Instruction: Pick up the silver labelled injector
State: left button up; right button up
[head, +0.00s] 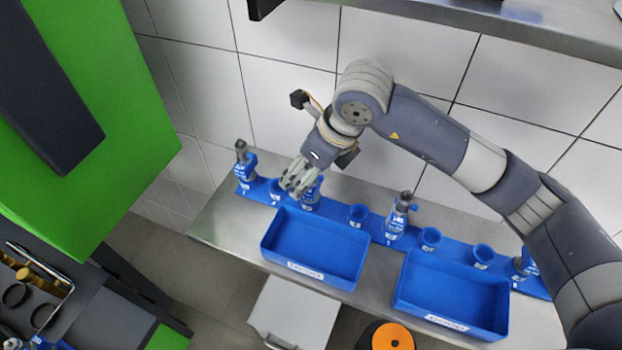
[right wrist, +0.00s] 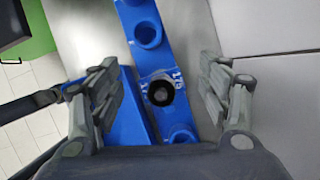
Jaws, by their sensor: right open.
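My right gripper (head: 291,187) is open over the blue rack, its fingers above and around one injector (head: 312,193). In the right wrist view the fingers of the right gripper (right wrist: 158,64) stand apart on both sides of that injector, whose dark round top (right wrist: 160,92) shows from above. A blue piece with white lettering surrounds it. Other upright injectors with grey tops and blue lower parts stand in the rack at the left end (head: 243,160), the middle (head: 400,215) and the right end (head: 524,264). My left gripper is out of view.
The blue rack (head: 377,228) also has several empty cups, one beside the gripper (right wrist: 148,34). Two empty blue bins, left (head: 315,243) and right (head: 452,292), stand in front of it on the metal table (head: 222,218). A tiled wall is behind; a green cabinet (head: 95,110) is left.

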jog(key=shift+p+x, duration=0.45)
jog(key=shift+x, duration=1.2)
jog(key=shift+r, duration=0.1)
jog(key=c, duration=1.4)
jog(key=shift+c, duration=0.6)
jog(key=shift+r, duration=0.1)
